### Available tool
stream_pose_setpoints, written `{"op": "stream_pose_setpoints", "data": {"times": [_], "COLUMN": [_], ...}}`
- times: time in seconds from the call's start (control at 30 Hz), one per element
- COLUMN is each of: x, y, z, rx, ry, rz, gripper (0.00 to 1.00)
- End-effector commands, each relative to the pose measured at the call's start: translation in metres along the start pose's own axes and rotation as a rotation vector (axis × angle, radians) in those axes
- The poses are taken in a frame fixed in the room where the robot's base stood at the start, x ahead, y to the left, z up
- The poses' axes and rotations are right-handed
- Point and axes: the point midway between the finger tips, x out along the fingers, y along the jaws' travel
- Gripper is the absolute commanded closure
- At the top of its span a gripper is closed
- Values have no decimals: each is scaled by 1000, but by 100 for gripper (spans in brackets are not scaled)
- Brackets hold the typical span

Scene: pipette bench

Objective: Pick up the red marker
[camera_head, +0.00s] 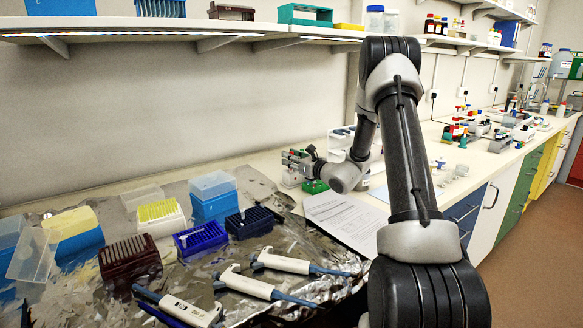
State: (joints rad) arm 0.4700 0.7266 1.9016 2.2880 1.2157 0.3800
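I cannot make out a red marker in this view. My arm reaches over the bench, and my gripper (292,167) is at its far end, near the wall at the back of the bench. The gripper is small and seen from behind and the side, so I cannot tell whether its fingers are open or shut, or whether they hold anything. A small green item (315,187) shows just below it. My arm hides part of the bench behind it.
Papers (345,217) lie right of the gripper. Several pipettes (250,284) lie on crumpled foil in front. A dark red rack (130,262), a blue rack (201,239), a yellow tip rack (160,215) and tip boxes (213,200) crowd the left. A shelf (150,28) runs above.

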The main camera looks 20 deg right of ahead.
Motion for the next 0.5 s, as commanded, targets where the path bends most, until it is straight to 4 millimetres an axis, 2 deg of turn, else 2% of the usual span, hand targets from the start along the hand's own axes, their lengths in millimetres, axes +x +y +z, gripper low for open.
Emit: {"op": "stream_pose_setpoints", "data": {"times": [0.13,0.27,0.5], "x": [0,0,0], "y": [0,0,0], "z": [0,0,0], "rx": [0,0,-1], "ry": [0,0,0], "rz": [0,0,0], "gripper": [76,100,100]}}
